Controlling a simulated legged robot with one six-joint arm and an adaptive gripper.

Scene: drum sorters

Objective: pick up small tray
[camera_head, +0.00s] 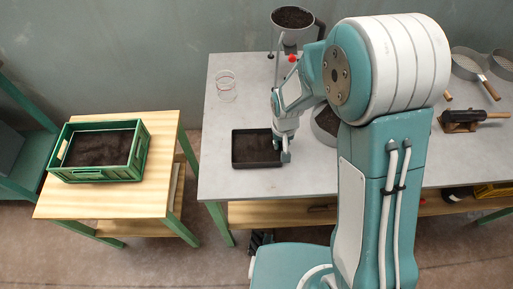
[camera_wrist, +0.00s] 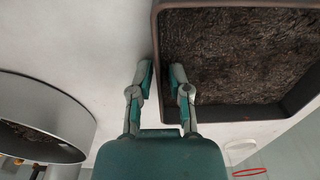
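The small tray (camera_head: 256,166) is black, square and filled with dark soil. It lies on the grey table at its left part, near the front edge. In the wrist view the tray (camera_wrist: 240,112) fills the upper right, cut off by the frame. My gripper (camera_head: 285,154) is at the tray's right side in the head view. In the wrist view my gripper's fingers (camera_wrist: 161,76) are apart, one on each side of the tray's near wall line, the left one outside and the right one over the soil. Whether they touch the wall cannot be told.
A round metal sieve (camera_wrist: 70,115) with soil stands beside my gripper. A glass jar (camera_head: 226,87) and a soil-filled metal container (camera_head: 291,37) stand farther back. A green crate (camera_head: 131,165) of soil is on the wooden table (camera_head: 100,205) at left, across a gap.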

